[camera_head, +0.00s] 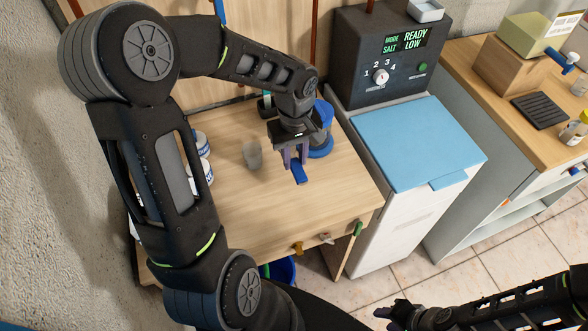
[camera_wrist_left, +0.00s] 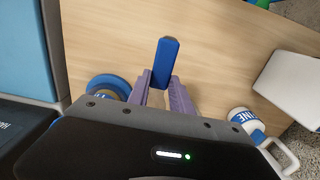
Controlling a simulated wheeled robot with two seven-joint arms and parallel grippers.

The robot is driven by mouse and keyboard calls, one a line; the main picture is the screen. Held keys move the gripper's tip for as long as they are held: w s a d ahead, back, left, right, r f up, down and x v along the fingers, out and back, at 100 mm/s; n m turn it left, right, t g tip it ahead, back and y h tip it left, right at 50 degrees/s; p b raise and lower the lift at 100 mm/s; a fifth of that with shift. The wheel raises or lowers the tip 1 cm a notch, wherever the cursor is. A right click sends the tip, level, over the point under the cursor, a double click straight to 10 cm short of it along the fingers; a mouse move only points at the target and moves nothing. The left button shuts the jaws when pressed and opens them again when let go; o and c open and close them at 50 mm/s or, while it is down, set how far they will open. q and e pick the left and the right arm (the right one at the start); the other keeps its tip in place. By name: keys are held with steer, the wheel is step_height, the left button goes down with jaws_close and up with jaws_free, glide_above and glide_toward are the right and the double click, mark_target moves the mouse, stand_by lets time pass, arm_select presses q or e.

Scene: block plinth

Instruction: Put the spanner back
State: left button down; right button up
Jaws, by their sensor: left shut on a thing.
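My left gripper (camera_head: 295,155) is shut on a blue bar (camera_head: 299,173) above the wooden table. The bar also shows in the left wrist view (camera_wrist_left: 165,62), sticking out past the purple fingers of my left gripper (camera_wrist_left: 158,92). Only its plain blue end shows, so I cannot tell for sure that it is the spanner; the rest is hidden by the gripper. My right gripper (camera_head: 393,314) is low at the bottom of the head view, away from the table, and its finger gap is not clear.
On the table (camera_head: 240,215) stand a grey cup (camera_head: 253,155), a blue round-based thing (camera_head: 320,148) and white containers (camera_head: 203,172). A blue-lidded white cabinet (camera_head: 415,140) stands at right. The table's front middle is clear.

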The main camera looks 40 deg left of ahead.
arm_select(q)
step_height(320, 180, down, 2)
step_height(320, 180, down, 4)
steer(key=shift+r, duration=0.25)
steer(key=shift+f, duration=0.1)
stand_by(0.3)
steer(key=c, duration=1.2)
jaws_free()
steer(key=shift+f, duration=0.1)
steer(key=shift+o, duration=0.2)
